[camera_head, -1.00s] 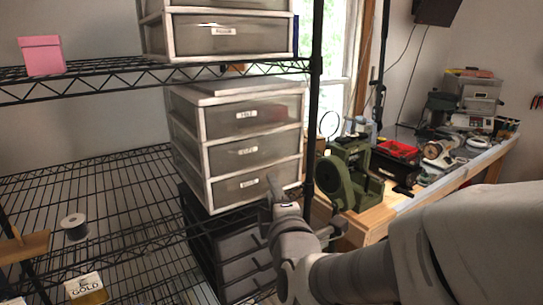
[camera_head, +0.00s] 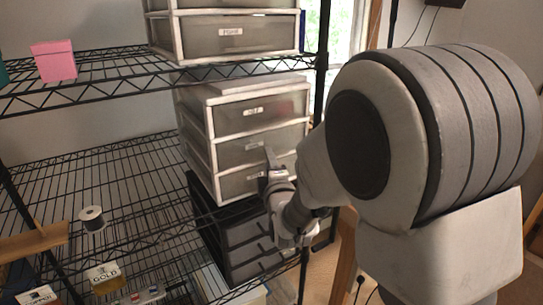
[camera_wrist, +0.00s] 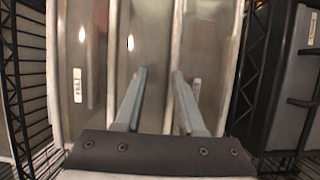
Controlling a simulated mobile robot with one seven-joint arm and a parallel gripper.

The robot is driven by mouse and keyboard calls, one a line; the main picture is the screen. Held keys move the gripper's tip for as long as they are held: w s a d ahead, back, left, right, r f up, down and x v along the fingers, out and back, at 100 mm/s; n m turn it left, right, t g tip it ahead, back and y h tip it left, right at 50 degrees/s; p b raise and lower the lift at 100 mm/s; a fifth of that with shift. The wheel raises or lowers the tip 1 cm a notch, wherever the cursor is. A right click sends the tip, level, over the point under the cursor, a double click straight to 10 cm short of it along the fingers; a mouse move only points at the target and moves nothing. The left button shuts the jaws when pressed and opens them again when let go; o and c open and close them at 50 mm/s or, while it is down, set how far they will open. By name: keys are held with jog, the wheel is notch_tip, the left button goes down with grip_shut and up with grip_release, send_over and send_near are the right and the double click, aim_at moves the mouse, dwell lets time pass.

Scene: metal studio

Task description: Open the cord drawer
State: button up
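A white three-drawer unit with grey fronts stands on the wire shelf: top drawer (camera_head: 255,113), middle drawer (camera_head: 240,152), bottom drawer (camera_head: 237,184). All three look shut. Their small labels are too blurred to read, so I cannot tell which says cord. My gripper (camera_head: 270,160) is in front of the middle and bottom drawers, right of centre. In the wrist view the unit appears sideways, and my gripper (camera_wrist: 158,78) is open and empty. One finger lies over the middle drawer (camera_wrist: 150,35), the other over the bottom drawer (camera_wrist: 210,50). Contact cannot be told.
A black drawer unit (camera_head: 245,232) with bar handles stands below; it also shows at right in the wrist view (camera_wrist: 290,110). Another white unit (camera_head: 225,35) is above. A black wire rack post (camera_head: 318,80) stands close on the right. A spool (camera_head: 92,218) sits left.

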jog(key=shift+w, duration=0.25)
grip_shut()
dwell(1.4)
